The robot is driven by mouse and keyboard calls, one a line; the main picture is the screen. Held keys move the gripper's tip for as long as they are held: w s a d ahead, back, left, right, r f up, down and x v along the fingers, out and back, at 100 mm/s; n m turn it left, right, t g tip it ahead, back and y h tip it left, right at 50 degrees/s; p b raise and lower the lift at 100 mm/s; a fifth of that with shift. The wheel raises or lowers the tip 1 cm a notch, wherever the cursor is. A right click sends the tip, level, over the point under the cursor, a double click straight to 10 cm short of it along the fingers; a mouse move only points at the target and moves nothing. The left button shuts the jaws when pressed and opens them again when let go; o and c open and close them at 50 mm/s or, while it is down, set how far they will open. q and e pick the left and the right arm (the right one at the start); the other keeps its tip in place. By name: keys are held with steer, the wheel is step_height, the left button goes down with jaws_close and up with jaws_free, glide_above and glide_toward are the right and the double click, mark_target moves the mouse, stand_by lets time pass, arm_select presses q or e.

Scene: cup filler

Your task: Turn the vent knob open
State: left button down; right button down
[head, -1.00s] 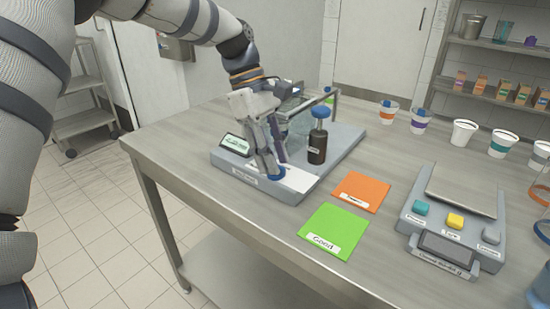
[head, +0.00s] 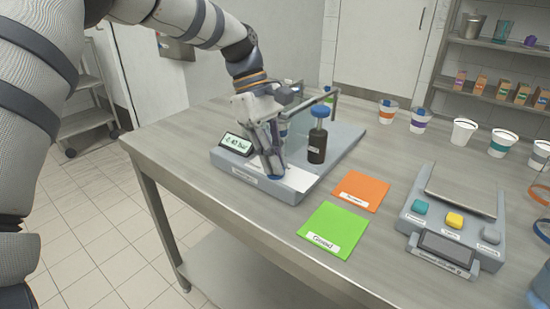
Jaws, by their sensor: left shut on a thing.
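The vent knob, a small blue knob (head: 275,177), sits on the front of the grey filler base (head: 240,176). My left gripper (head: 272,170) points down at it from above, its fingers shut on the knob and hiding most of it. A small display (head: 236,143) on the base, left of the gripper, shows a reading that seems to be in bar. A dark bottle with a blue cap (head: 317,146) stands on the base to the right of the gripper. My right gripper is not in view.
An orange mat (head: 361,190) and a green mat (head: 333,229) lie right of the base. A scale with coloured buttons (head: 452,225) stands further right. The table's front left edge (head: 165,185) is clear.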

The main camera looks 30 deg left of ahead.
arm_select(q)
steer(key=m, duration=0.2)
steer(key=m+g, duration=0.1)
steer(key=m, duration=0.1)
steer(key=shift+w+g+y, duration=0.1)
steer(key=shift+g+y, duration=0.2)
steer(key=m+g+y, duration=0.1)
steer(key=m, duration=0.3)
steer(key=shift+m+b, duration=0.3)
steer(key=shift+b, duration=0.1)
steer(key=m, duration=0.2)
steer(key=m+g+y, duration=0.1)
steer(key=m, duration=0.1)
steer(key=shift+y, duration=0.3)
steer(key=shift+m+y, duration=0.7)
steer(key=shift+m, duration=1.7)
steer(key=c, duration=1.7)
jaws_free()
